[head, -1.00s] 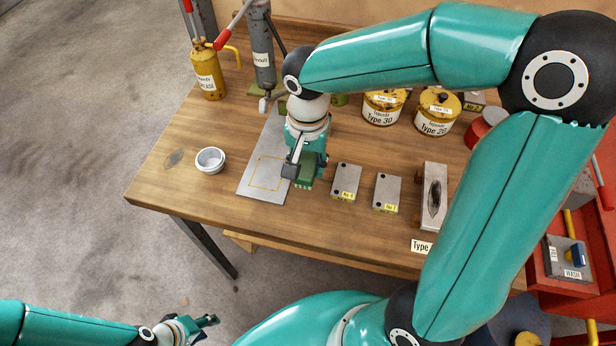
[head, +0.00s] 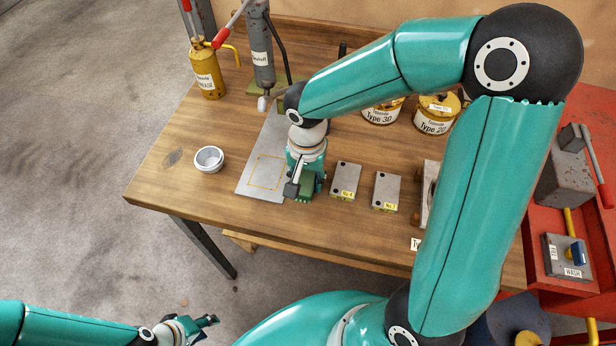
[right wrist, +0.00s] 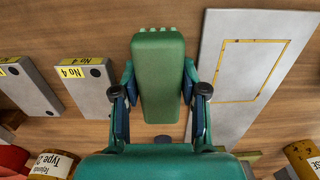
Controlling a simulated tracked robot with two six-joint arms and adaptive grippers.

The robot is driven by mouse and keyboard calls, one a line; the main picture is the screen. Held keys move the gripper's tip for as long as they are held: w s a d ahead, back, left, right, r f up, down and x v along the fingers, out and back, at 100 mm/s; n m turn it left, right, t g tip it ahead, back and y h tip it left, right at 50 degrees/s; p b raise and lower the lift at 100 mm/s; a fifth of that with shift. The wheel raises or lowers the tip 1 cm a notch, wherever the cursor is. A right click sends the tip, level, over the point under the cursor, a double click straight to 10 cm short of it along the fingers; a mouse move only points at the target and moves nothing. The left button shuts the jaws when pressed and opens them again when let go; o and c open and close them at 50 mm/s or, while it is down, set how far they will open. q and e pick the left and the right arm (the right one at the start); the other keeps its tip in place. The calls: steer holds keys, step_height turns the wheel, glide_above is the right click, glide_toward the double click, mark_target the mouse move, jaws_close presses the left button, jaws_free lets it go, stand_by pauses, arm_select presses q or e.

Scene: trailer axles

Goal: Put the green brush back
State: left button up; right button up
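The green brush (right wrist: 160,80) is a long green block between the two fingers of my right gripper (right wrist: 160,92) in the right wrist view. The blue finger pads press on its two sides, so the gripper is shut on it. In the head view, my right gripper (head: 303,182) points down at the workbench, between the grey plate with a yellow outline and the No 4 block. The brush (head: 313,184) shows partly behind the fingers there. I cannot tell whether it touches the bench. My left gripper (head: 203,326) is low at the left, away from the bench; its finger gap is unclear.
The grey plate (head: 251,187) lies left of my right gripper, with a white bowl (head: 209,159) beyond. Grey blocks (head: 345,181) stand close on the right. Yellow tins (head: 437,114) are behind.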

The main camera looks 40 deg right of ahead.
mark_target(306, 177)
steer(key=shift+o, duration=1.4)
step_height(306, 177, up, 11)
steer(key=shift+r, duration=0.65)
